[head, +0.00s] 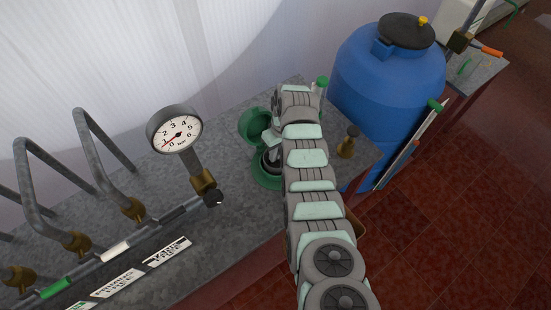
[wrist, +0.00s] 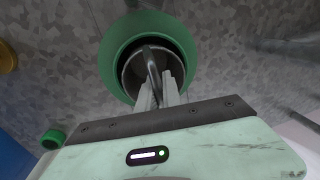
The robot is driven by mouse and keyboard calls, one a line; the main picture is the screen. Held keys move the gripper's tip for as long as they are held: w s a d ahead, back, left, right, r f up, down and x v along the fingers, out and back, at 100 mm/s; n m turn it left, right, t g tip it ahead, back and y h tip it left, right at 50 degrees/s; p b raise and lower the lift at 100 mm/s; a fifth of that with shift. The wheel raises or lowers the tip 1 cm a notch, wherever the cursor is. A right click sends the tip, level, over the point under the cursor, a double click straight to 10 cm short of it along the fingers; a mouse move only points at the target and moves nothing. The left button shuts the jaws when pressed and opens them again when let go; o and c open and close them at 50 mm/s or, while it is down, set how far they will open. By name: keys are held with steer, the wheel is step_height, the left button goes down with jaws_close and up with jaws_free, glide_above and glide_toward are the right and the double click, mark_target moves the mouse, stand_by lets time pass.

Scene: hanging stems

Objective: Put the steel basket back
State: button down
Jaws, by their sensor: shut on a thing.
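The steel basket (wrist: 127,72) is a grey round cup with a bent rod handle (wrist: 152,62). In the wrist view it shows within the round mouth of a green housing (wrist: 112,50); how deep it sits I cannot tell. My gripper (wrist: 161,88) is shut on the handle, with its two pale fingers over the near side of the mouth. In the head view the green housing (head: 264,180) stands on the bench, with a round green part (head: 251,124) tilted up behind it. My arm hides much of the basket there.
The grey bench (head: 225,235) carries a pressure gauge (head: 175,130), a pipe with brass fittings (head: 150,233) and bent grey pipes (head: 100,150) at left. A small brass item (head: 348,143) stands right of my arm. A blue barrel (head: 385,75) stands beyond the bench's right end.

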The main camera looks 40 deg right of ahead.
steer(key=shift+f+b, duration=0.4)
steer(key=shift+f, duration=1.45)
steer(key=shift+f, duration=0.2)
steer(key=c, duration=1.5)
jaws_free()
steer(key=r, duration=0.4)
steer(key=d+r, duration=0.1)
steer(key=r, duration=0.3)
steer(key=d+r, duration=0.1)
steer(key=r, duration=0.3)
steer(key=shift+s+r, duration=0.1)
steer(key=shift+s, duration=0.05)
